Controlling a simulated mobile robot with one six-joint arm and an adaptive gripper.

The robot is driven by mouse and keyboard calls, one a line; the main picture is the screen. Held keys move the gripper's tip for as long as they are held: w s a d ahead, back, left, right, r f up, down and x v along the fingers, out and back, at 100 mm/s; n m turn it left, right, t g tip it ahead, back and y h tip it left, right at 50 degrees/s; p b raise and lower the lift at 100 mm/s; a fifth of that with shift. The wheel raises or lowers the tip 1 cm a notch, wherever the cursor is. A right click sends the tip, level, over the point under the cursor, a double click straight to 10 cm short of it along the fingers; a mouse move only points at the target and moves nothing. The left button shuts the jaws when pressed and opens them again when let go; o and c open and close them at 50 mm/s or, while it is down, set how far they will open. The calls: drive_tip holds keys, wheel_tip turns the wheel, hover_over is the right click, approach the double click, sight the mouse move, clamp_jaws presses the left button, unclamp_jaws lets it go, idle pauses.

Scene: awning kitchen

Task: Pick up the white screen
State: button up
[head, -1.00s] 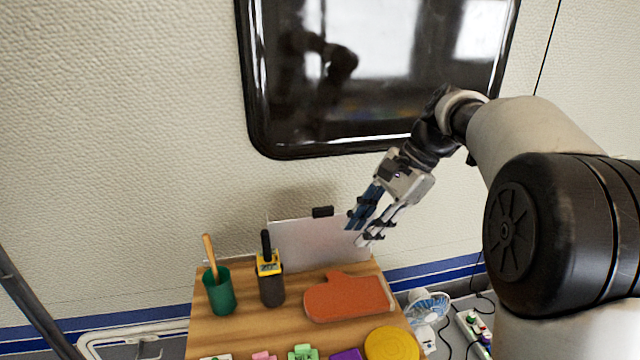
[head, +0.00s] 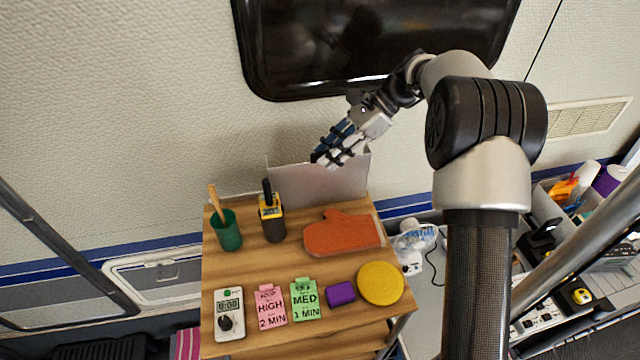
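The white screen (head: 300,184) is a thin, pale grey-white panel standing upright along the back edge of the wooden table. A small dark piece on its top edge is mostly hidden by my fingers. My gripper (head: 323,159) comes in from the upper right, with its fingers pointing down and left over the screen's top edge. The two fingers look spread apart, with a gap between them. I cannot tell whether they touch the screen or the dark piece.
The wooden table (head: 240,270) holds a green cup (head: 228,236), a dark yellow-topped holder (head: 272,222), a red oven mitt (head: 343,234), a yellow disc (head: 380,283), a purple block (head: 341,293), cards and a timer. A black glossy panel (head: 330,60) hangs on the wall behind.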

sight(319, 175)
drive_tip(key=w+p+x, duration=0.1)
drive_tip(key=x, duration=0.6)
drive_tip(key=shift+s+a+f, duration=0.2)
drive_tip(key=shift+s+f, duration=0.1)
clamp_jaws()
idle(0.5)
